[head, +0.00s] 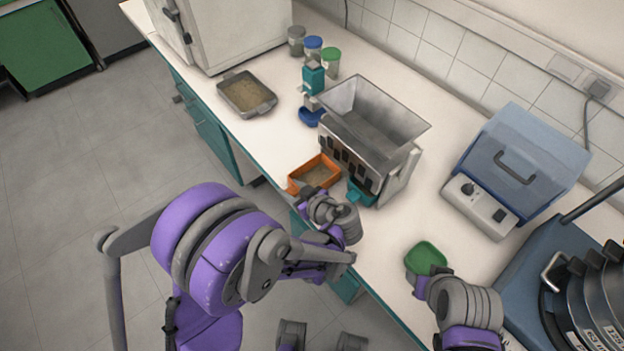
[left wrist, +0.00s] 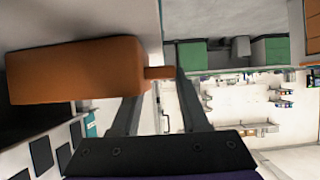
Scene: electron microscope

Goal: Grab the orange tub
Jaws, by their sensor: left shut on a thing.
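The orange tub (head: 318,172) sits at the counter's front edge, beside the metal hopper device, with brownish material inside. My left gripper (head: 312,203) is at its near side. In the left wrist view, the tub (left wrist: 75,72) fills the upper left, and its small tab (left wrist: 160,72) lies between the fingers of my left gripper (left wrist: 163,85), which is shut on it. My right gripper (head: 419,284) is at a green tub (head: 426,257) on the right; its fingers are too small and hidden to tell their state.
The hopper device (head: 375,118) stands directly behind the orange tub, with a teal tub (head: 361,192) at its front. A metal tray (head: 247,93) lies to the left on the counter (head: 280,150). A blue-lidded machine (head: 525,155) stands at right. Counter left of the tub is clear.

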